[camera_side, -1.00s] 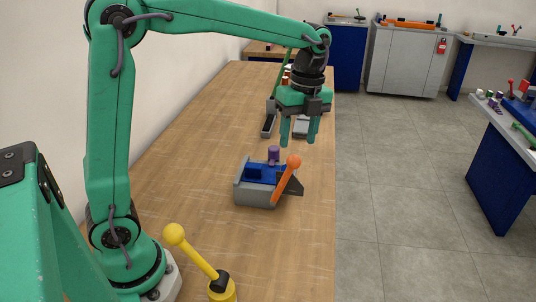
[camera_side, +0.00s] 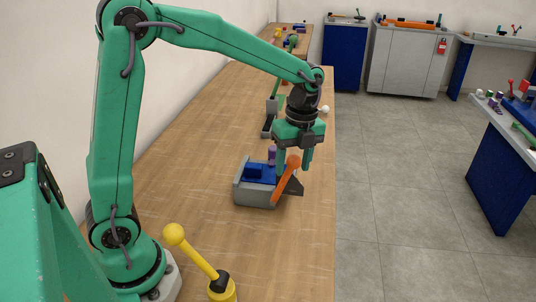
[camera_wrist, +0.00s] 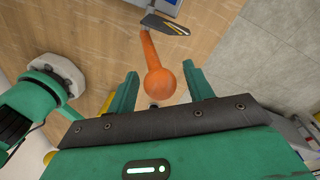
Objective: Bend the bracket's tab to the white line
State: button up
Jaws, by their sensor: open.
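A bending fixture with a grey base (camera_side: 256,196) and a blue block (camera_side: 258,172) stands on the wooden bench. An orange lever (camera_side: 286,180) with a ball end leans up from its right side. In the wrist view the orange ball (camera_wrist: 160,84) sits between the spread fingers of my gripper (camera_wrist: 160,70), with gaps on both sides. My gripper (camera_side: 294,166) points down over the lever and is open. A dark plate (camera_wrist: 164,25) with a pale yellowish line lies beside the lever's foot. I cannot clearly tell the bracket's tab or white line.
A purple cylinder (camera_side: 272,152) stands at the fixture's back. A yellow ball-ended lever (camera_side: 195,250) is in front. A grey stand (camera_side: 269,125) with a green lever is behind. The bench's right edge is close to the fixture; the bench left of it is clear.

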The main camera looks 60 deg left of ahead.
grip_shut()
jog(key=shift+w+d+f+g, duration=0.35)
jog(key=shift+w+d+g, duration=0.15)
jog(key=shift+w+d, duration=0.05)
grip_release()
jog(key=shift+r, duration=0.1)
notch_tip(320, 180, up, 8)
jog(key=w, duration=0.1)
jog(key=shift+w+f, duration=0.25)
dwell(0.5)
